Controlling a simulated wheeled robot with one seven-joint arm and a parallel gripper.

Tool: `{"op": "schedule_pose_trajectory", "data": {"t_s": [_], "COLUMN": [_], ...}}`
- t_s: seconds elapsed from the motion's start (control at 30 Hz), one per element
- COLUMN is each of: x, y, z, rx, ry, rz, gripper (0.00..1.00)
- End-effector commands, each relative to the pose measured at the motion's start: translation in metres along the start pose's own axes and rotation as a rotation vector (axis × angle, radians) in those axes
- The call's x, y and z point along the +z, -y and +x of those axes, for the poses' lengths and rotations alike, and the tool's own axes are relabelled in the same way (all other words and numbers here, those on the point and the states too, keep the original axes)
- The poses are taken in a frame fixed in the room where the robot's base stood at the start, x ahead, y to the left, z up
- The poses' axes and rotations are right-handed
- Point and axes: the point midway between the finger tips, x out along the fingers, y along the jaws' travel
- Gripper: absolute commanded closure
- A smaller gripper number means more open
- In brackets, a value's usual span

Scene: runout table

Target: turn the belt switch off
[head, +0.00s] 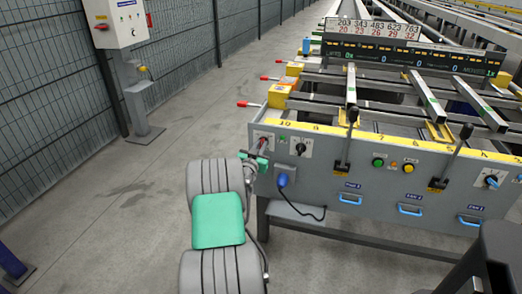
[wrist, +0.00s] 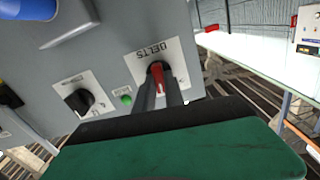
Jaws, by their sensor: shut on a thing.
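The belt switch (wrist: 155,70) has a red handle on a white plate marked BELTS, shown tilted in the wrist view. My gripper (wrist: 160,88) is shut on the red handle, with one dark finger on each side of it. In the head view the switch (head: 263,141) is at the left end of the grey table front, and my gripper (head: 257,158) reaches it from the left. The fingers hide part of the handle and plate, and I cannot read the on and off marks.
A black rotary knob (wrist: 78,101) and a green lamp (wrist: 126,99) sit beside the switch. A blue plug (head: 282,181) with a cable hangs below. Black levers (head: 347,135) stick up along the table front. Open floor (head: 140,215) lies to the left, before a mesh fence.

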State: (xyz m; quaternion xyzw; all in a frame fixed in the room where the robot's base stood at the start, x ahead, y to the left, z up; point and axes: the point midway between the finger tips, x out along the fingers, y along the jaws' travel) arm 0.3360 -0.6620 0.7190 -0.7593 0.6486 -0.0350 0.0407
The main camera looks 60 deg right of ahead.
Motion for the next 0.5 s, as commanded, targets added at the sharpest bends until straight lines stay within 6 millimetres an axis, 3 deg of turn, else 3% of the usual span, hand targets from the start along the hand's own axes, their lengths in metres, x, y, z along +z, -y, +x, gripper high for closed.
{"op": "schedule_pose_trajectory", "data": {"t_s": [0.5], "x": [0.0026], "y": [0.0013], "z": [-0.0005], "rx": [0.000], "ry": [0.004], "rz": [-0.489], "gripper": [1.00]}}
